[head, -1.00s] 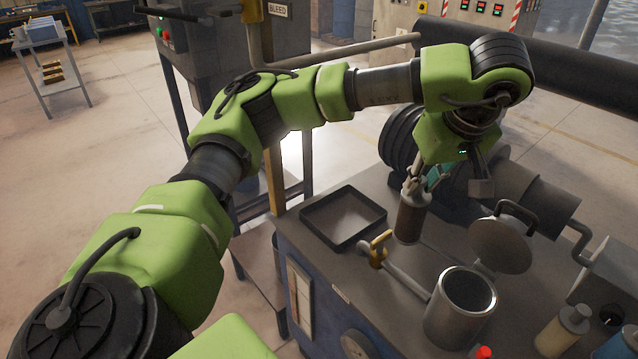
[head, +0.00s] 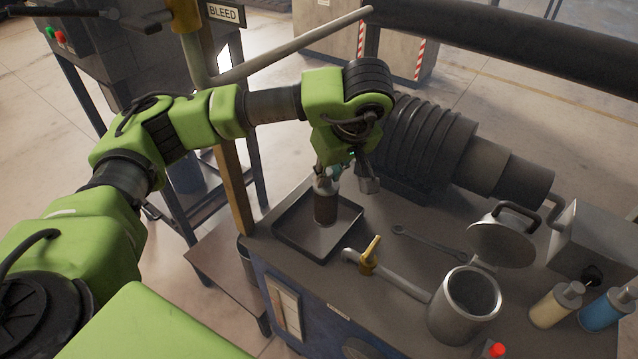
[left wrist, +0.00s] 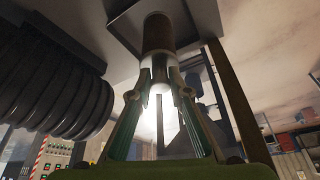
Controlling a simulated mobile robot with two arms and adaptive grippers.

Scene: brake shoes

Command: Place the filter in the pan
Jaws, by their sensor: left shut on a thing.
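The filter (head: 325,209) is a dark brown cylinder with a pale end. It hangs upright from my left gripper (head: 327,181), which is shut on its pale upper end. The pan (head: 293,224) is a square black tray with a low rim on the bench. In the head view the filter lies within the pan's outline; I cannot tell whether its lower end touches the pan floor. In the left wrist view the filter (left wrist: 158,34) sits between the fingers of my left gripper (left wrist: 160,82), with the dark pan beyond it. My right gripper is not in view.
On the bench (head: 395,280), right of the pan, are a pipe with a yellow-handled valve (head: 370,255), a wrench (head: 430,243) and an open metal canister (head: 465,305). Two bottles (head: 557,303) stand at the right.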

